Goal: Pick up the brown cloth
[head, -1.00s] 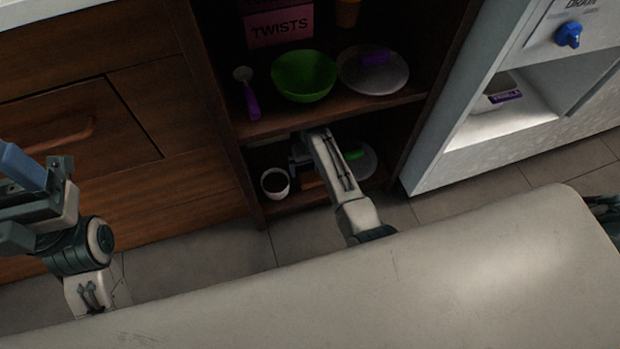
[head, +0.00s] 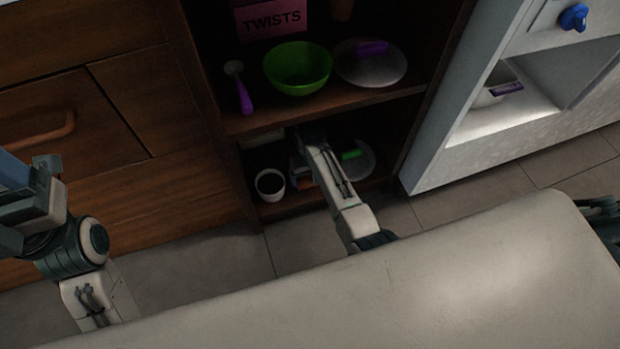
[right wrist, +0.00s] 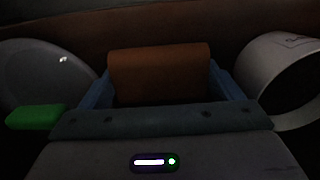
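The brown cloth (right wrist: 158,72) shows in the right wrist view as a rolled or folded bundle between the two blue fingers of my right gripper (right wrist: 165,90). The fingers are wide apart, one on each side of it. I cannot tell whether they touch its sides. In the head view my right arm reaches into the lower shelf, and the arm hides most of the gripper and cloth. My left gripper (head: 22,178) is at the left edge of the head view, away from the shelf, partly cut off; its opening is unclear.
On the lower shelf, a white cup (head: 270,184) stands left of my right arm. A plate (head: 364,163) with a green-handled item (head: 351,154) lies to its right. Above are a green bowl (head: 297,68), a purple-handled scoop (head: 245,98) and another plate (head: 371,68).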

